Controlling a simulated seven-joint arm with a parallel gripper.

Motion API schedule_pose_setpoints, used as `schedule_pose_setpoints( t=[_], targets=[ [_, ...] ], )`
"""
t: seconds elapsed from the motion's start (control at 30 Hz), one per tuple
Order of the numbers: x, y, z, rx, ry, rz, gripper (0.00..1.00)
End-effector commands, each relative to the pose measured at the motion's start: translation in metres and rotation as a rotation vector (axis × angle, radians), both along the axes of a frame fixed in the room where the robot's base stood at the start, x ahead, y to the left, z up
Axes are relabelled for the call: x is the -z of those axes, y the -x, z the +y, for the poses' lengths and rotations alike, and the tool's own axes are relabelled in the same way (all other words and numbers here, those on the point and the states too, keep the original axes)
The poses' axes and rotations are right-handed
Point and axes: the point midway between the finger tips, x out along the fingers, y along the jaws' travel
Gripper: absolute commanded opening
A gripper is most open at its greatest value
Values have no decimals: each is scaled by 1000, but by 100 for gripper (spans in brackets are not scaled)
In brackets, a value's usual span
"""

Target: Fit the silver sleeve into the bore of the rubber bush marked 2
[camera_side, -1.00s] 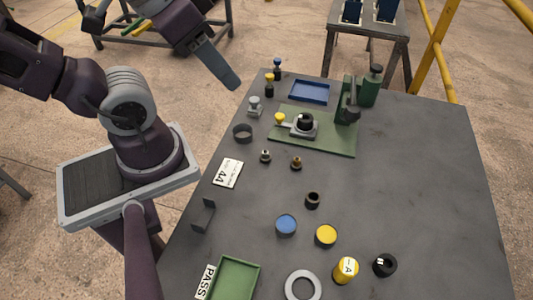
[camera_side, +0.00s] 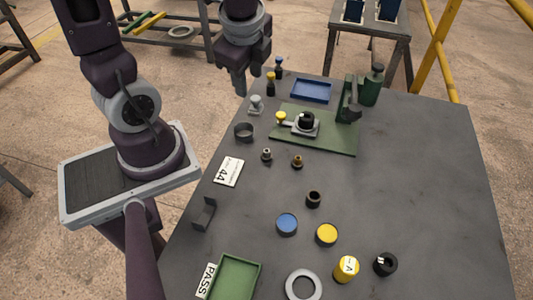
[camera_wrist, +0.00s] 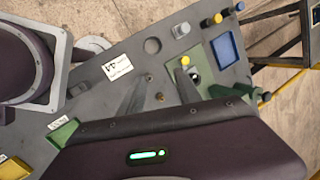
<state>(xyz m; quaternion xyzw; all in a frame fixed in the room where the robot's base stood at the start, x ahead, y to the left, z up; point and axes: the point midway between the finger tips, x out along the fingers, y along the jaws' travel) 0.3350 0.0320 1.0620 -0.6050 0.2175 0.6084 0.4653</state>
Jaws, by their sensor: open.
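The small silver sleeve (camera_side: 266,155) stands on the table beside a brass-coloured sleeve (camera_side: 297,162). It also seems to show in the wrist view (camera_wrist: 149,78). A black bush (camera_side: 306,119) sits in a grey holder with a yellow knob on the green plate. Another black bush (camera_side: 385,264) with a white mark lies near the front right; I cannot read the mark, so I cannot tell which bush is marked 2. My gripper (camera_side: 240,86) is open and empty, pointing down above the table's far left corner, apart from the sleeve.
A green press (camera_side: 349,105) stands on the green plate (camera_side: 335,144), by a blue tray (camera_side: 311,90). A dark ring (camera_side: 314,199), blue tin (camera_side: 287,224) and yellow tin (camera_side: 326,234) stand nearer the front. A green tray (camera_side: 236,278) is front left. The table's right side is clear.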

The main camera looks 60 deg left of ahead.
Motion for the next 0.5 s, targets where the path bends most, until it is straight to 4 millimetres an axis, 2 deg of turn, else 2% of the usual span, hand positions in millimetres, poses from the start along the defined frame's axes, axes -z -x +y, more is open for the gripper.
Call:
schedule_pose_setpoints(
  t=[0.03,0.1,0.2,0.33,0.5],
  targets=[
    [29,-8,7,178,-6,117,41],
    [66,-17,9,457,18,234,41],
    [109,-23,2,788,94,315,41],
    [139,-25,-11,1036,169,324,41],
    [162,-26,-16,1105,187,322,41]
  ],
)
